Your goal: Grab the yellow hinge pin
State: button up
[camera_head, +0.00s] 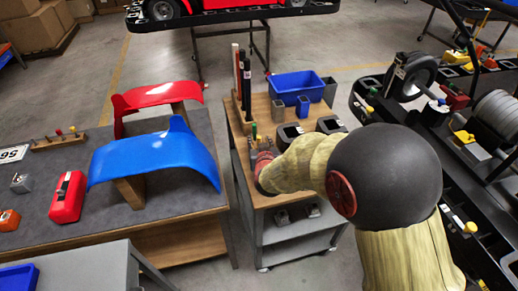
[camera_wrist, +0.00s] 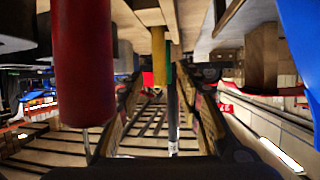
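A slim yellow piece (camera_wrist: 158,55), which looks like the yellow hinge pin, shows in the wrist view beside a thin dark green piece (camera_wrist: 171,85). My gripper (camera_wrist: 165,100) is open, with one finger on each side of these two pieces. I cannot tell whether either finger touches them. In the head view, my gripper (camera_head: 262,162) is low at the left edge of the wooden-topped cart (camera_head: 262,108). A small green upright piece (camera_head: 254,131) stands just behind it. My arm and gripper hide the yellow piece there.
A red cylinder (camera_wrist: 83,60) is close on the left in the wrist view. The cart also holds a blue bin (camera_head: 297,87), dark rods (camera_head: 243,80) and small dark containers (camera_head: 289,133). A blue fender (camera_head: 160,155) is on the grey table to the left.

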jog(key=shift+c, duration=1)
grip_shut()
